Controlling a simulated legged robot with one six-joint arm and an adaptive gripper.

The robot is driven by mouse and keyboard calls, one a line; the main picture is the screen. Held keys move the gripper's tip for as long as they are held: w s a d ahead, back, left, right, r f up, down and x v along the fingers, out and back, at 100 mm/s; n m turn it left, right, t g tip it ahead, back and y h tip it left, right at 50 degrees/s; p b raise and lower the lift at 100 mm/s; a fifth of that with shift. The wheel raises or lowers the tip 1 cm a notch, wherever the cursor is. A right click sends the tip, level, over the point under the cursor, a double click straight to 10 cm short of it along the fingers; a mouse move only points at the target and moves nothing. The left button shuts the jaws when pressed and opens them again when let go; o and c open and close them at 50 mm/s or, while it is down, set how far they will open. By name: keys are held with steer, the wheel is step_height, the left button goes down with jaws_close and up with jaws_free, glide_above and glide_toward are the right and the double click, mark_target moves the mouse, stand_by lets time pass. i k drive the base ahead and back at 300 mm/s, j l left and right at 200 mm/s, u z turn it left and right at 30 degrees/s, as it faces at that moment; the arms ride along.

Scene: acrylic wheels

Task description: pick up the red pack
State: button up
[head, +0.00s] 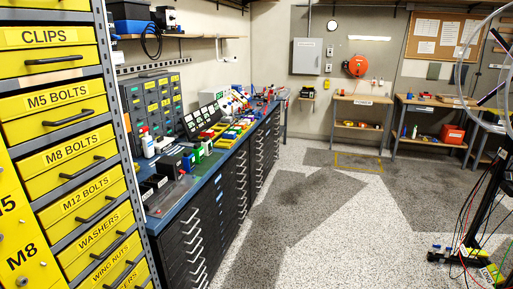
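I cannot pick out a red pack for certain. An orange-red box (452,133) sits on the lower shelf of a far bench at the right. Small red items (207,143) are among the clutter on the long workbench (165,195), too small to identify. My gripper is not in view.
A yellow drawer cabinet (60,120) stands close at the left. The long workbench with black drawers runs away from it. A far wooden bench (360,99) stands at the back wall. A black frame with wires (485,205) stands at the right. The speckled floor (320,215) between is clear.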

mark_target(211, 133)
steer(key=i+u, duration=0.1)
steer(key=i, duration=0.65)
steer(key=i+l+u, duration=0.15)
steer(key=i, duration=0.6)
steer(key=i+l+u, duration=0.2)
steer(key=i, duration=0.3)
